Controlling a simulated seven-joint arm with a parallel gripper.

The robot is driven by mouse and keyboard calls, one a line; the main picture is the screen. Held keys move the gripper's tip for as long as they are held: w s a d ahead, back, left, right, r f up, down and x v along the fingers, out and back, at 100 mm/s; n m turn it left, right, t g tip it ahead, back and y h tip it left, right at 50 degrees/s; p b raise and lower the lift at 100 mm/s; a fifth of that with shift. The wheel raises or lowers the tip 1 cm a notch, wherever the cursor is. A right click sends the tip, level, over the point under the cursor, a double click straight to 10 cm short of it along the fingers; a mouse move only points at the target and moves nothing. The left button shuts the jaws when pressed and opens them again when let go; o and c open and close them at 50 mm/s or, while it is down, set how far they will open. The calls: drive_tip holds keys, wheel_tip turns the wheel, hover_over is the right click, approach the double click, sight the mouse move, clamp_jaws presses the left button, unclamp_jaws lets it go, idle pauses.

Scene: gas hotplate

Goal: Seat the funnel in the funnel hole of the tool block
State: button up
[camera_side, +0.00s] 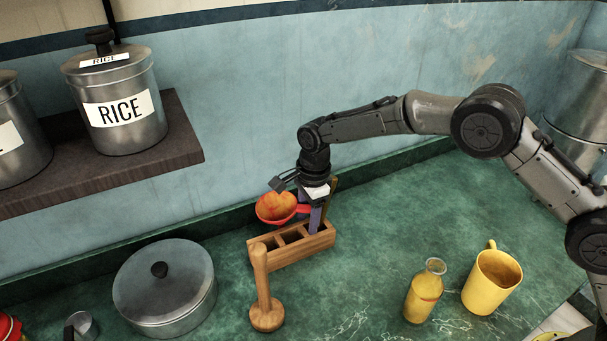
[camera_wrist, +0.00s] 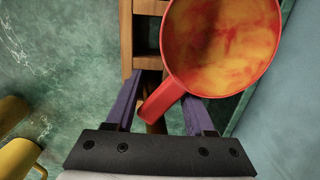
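The funnel (camera_side: 275,208) is red-orange with a mottled bowl and a short side handle. In the wrist view the bowl (camera_wrist: 222,40) fills the upper right, and its handle lies between the purple fingers. The wrist view shows part of the block (camera_wrist: 127,40) left of the bowl. The funnel's spout is hidden.
A wooden stand with an upright post (camera_side: 262,280) is just in front of the block. A lidded pot (camera_side: 165,290) is to the left; a bottle (camera_side: 423,295) and yellow mug (camera_side: 491,283) are to the right.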

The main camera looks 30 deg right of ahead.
drive_tip(key=shift+o, duration=1)
drive_tip(key=shift+s+d+f+g, duration=0.4)
drive_tip(key=shift+s+d+f, duration=0.5)
drive_tip(key=shift+f, duration=0.05)
drive_tip(key=shift+t, duration=0.4)
drive_tip(key=r, duration=1)
drive_tip(key=w+a+r, duration=0.1)
drive_tip(key=r, duration=0.4)
drive_tip(key=shift+r, duration=0.4)
drive_tip(key=s+d+r+t, duration=0.1)
drive_tip(key=s+d+r, duration=0.35)
drive_tip(key=r, duration=0.35)
drive_tip(key=s+d+r+t, duration=0.2)
drive_tip(key=s+d+r, duration=0.1)
drive_tip(key=d+r, duration=0.4)
drive_tip(key=s+d+r+n+t, duration=0.1)
drive_tip(key=s+d+r+n, duration=0.15)
drive_tip(key=s, duration=0.35)
drive_tip(key=s+d+r+n, duration=0.1)
drive_tip(key=s+d, duration=0.3)
drive_tip(key=s, duration=0.2)
drive_tip(key=s+d+f+n+t, duration=0.1)
drive_tip(key=s+d+f+n, duration=0.2)
drive_tip(key=s+f+n, duration=0.9)
drive_tip(key=shift+s+f+n+h, duration=0.3)
drive_tip(key=shift+s+n, duration=0.95)
drive_tip(key=shift+s, duration=0.6)
